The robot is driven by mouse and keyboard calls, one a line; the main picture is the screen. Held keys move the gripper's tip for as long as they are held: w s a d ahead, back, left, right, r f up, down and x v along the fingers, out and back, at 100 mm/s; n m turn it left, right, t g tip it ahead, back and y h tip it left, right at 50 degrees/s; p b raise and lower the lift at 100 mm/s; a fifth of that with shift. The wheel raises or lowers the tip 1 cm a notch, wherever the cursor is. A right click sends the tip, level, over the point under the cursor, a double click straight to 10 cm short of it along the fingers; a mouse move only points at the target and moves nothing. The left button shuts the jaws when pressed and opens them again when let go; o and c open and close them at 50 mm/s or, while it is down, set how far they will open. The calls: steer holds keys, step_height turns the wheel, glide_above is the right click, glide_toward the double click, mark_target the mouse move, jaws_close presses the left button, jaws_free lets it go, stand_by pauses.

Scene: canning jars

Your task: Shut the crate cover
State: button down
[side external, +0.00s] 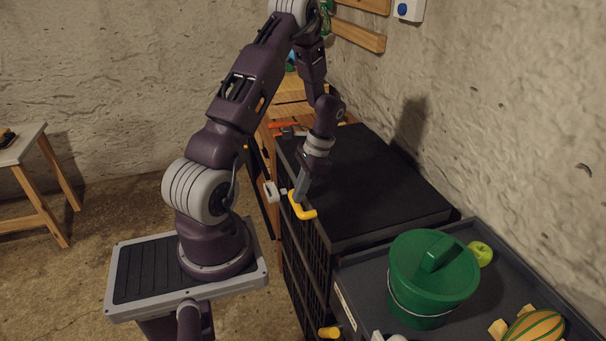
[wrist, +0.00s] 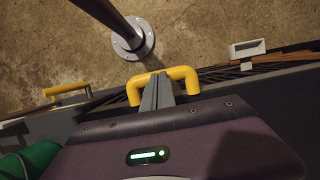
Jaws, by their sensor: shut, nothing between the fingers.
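A tall black unit with slatted sides and a flat dark top (side external: 375,190) stands against the wall; I cannot tell for sure that it is the crate and its cover. A yellow U-shaped handle (side external: 305,211) is at its upper edge facing my base. My gripper (side external: 300,188) points down at this handle, with its fingers shut and nothing between them. In the wrist view, the fingers (wrist: 157,92) overlap the yellow handle (wrist: 183,73), between its two legs. I cannot tell whether they touch it.
A grey tray (side external: 352,287) at front right holds a green lidded bucket (side external: 420,290), a green apple (side external: 480,253) and a striped gourd-like thing (side external: 535,327). Another yellow handle (side external: 330,332) is below. A pale latch-like piece (side external: 271,191) sticks out near my gripper.

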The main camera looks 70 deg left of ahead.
steer(key=shift+s+d+f, duration=0.1)
steer(key=shift+s+f, duration=0.15)
steer(key=shift+f, duration=0.3)
steer(key=s+r+v, duration=0.1)
steer(key=s+v, duration=0.1)
steer(key=v, duration=1.3)
steer(key=d+r+t+y, duration=0.1)
steer(key=d+r+t, duration=0.3)
steer(key=d+r, duration=0.75)
steer(key=s+d+r+t, duration=0.1)
steer(key=s+d+t, duration=0.1)
steer(key=s+d, duration=0.3)
steer(key=s+d+t+h, duration=0.1)
steer(key=s+d+t, duration=0.2)
steer(key=d, duration=0.7)
steer(key=shift+s+r, duration=0.4)
steer(key=shift+s, duration=0.65)
